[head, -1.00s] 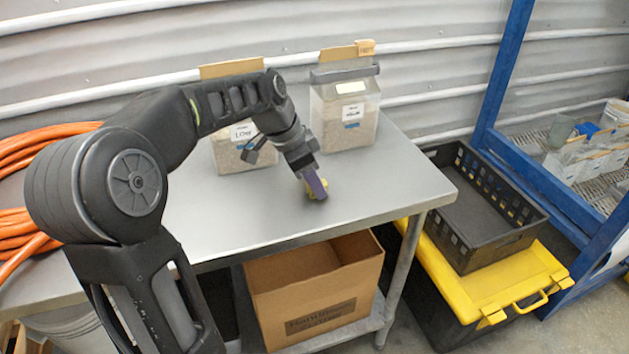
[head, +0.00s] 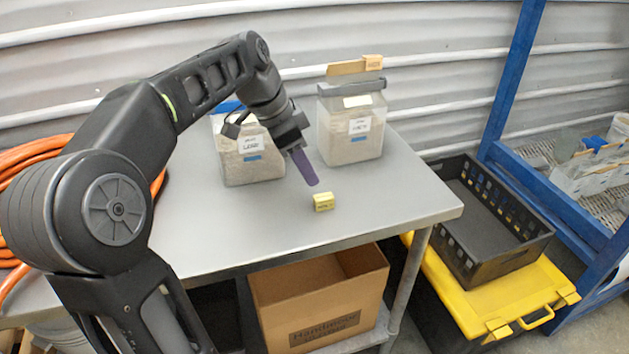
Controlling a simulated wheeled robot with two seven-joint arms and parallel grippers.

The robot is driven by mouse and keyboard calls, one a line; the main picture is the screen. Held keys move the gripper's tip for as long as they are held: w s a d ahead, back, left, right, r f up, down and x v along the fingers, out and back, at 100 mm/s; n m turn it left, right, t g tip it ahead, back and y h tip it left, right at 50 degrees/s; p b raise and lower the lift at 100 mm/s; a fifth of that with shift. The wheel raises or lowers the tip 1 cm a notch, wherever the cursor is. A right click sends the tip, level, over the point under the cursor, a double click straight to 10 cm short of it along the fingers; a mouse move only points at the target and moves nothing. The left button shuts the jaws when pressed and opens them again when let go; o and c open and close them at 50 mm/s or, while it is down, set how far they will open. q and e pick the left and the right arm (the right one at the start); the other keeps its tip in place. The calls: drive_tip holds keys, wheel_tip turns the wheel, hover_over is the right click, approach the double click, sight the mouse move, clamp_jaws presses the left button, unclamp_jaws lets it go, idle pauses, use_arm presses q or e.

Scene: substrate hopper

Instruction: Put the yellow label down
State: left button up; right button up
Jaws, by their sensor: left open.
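The yellow label (head: 323,202) is a small yellow block with dark print. It rests on the grey metal table (head: 240,225), near the middle of its right half. My left gripper (head: 308,172) is open and empty, with its purple finger just above and behind the label, apart from it. Only one finger shows clearly; the other is hidden. My right gripper does not show.
Two clear hoppers of pale substrate, a left one (head: 240,170) and a right one (head: 350,135), stand at the table's back. A cardboard box (head: 320,295) sits on the shelf below. A black crate (head: 485,240) on a yellow-lidded bin (head: 480,300) stands right of the table.

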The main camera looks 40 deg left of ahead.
use_arm(q)
drive_tip(key=v, duration=0.3)
drive_tip(key=shift+f, duration=0.1)
idle(0.5)
